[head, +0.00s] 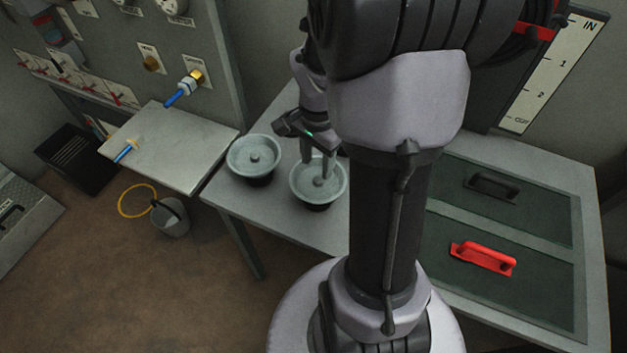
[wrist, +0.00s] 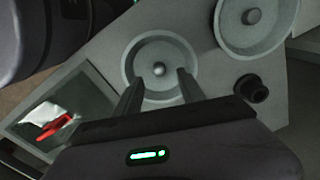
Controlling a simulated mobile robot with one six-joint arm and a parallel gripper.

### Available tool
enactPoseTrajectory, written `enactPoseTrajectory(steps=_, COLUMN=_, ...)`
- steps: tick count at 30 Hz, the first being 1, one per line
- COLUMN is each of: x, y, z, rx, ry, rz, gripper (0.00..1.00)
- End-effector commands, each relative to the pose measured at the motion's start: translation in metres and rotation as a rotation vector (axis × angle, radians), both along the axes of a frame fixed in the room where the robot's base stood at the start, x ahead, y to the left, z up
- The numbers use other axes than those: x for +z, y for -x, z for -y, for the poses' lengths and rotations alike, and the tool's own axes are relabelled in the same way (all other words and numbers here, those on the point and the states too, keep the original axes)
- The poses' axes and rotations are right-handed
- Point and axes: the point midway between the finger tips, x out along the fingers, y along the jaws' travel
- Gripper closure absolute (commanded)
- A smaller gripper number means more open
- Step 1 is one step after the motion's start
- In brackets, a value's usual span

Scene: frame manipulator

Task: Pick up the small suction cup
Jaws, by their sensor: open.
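Two pale grey round dishes with a central knob and dark base stand on the grey table. My gripper (head: 317,165) is open over the right dish (head: 318,184), its fingers pointing down on either side of the knob. In the wrist view, this dish (wrist: 134,65) lies beneath my open gripper (wrist: 159,79), with its knob (wrist: 159,69) between the fingertips, and nothing is gripped. The left dish (head: 254,158) is apart from it. A small black round piece (wrist: 252,88) shows in the wrist view. I cannot tell which is the small suction cup.
A red handle (head: 483,258) is on the dark green panel at the right. A side shelf (head: 167,150) holds a blue-tipped piece (head: 126,151). A bucket (head: 171,217) stands on the floor. My arm hides part of the table.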

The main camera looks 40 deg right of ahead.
Motion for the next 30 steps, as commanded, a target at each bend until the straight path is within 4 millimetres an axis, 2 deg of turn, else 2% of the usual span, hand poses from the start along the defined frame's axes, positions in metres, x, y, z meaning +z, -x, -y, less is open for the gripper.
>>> enactPoseTrajectory(steps=5, x=-0.021, y=-0.001, z=0.003, rx=0.000, ry=-0.001, rz=0.000, gripper=0.53)
enactPoseTrajectory(steps=10, x=-0.055, y=-0.001, z=0.007, rx=0.001, ry=-0.002, rz=-0.001, gripper=0.53)
enactPoseTrajectory(steps=16, x=-0.054, y=-0.002, z=0.007, rx=0.001, ry=0.000, rz=0.001, gripper=0.53)
enactPoseTrajectory(steps=17, x=-0.054, y=-0.002, z=0.007, rx=0.001, ry=0.000, rz=0.001, gripper=0.57)
enactPoseTrajectory(steps=21, x=-0.054, y=-0.002, z=0.007, rx=0.001, ry=0.000, rz=0.001, gripper=0.84)
enactPoseTrajectory(steps=24, x=-0.054, y=-0.002, z=0.007, rx=0.001, ry=0.000, rz=0.001, gripper=1.00)
enactPoseTrajectory(steps=30, x=-0.054, y=-0.002, z=0.007, rx=0.001, ry=0.000, rz=0.001, gripper=1.00)
